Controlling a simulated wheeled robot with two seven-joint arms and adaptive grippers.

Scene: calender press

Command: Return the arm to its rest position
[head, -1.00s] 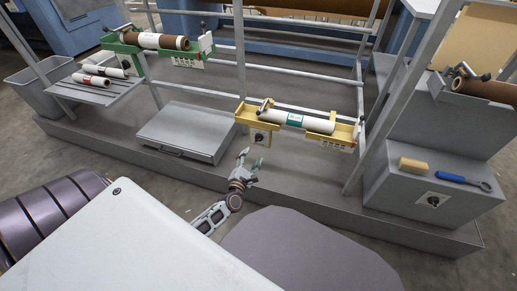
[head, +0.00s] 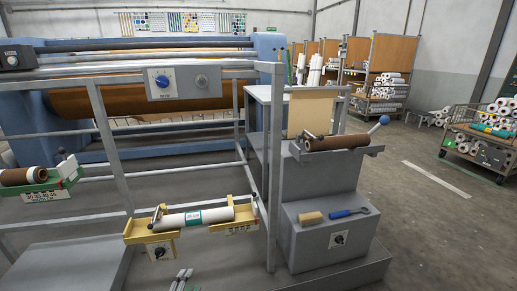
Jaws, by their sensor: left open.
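The tips of my left gripper (head: 181,279) show at the bottom edge of the head view, below the yellow cradle. The fingers look open, and I see nothing between them. The rest of the left arm is out of the frame. My right gripper is not in view. The yellow cradle (head: 137,238) holds a white roll (head: 218,215) with a green label, and stands above and apart from the gripper.
A grey railing (head: 272,170) rises right of the cradle. A grey stand (head: 330,215) carries a brown roll (head: 338,142), a brush (head: 312,217) and a blue-handled tool (head: 345,213). A green cradle (head: 70,172) is at left. Open floor (head: 440,230) lies at right.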

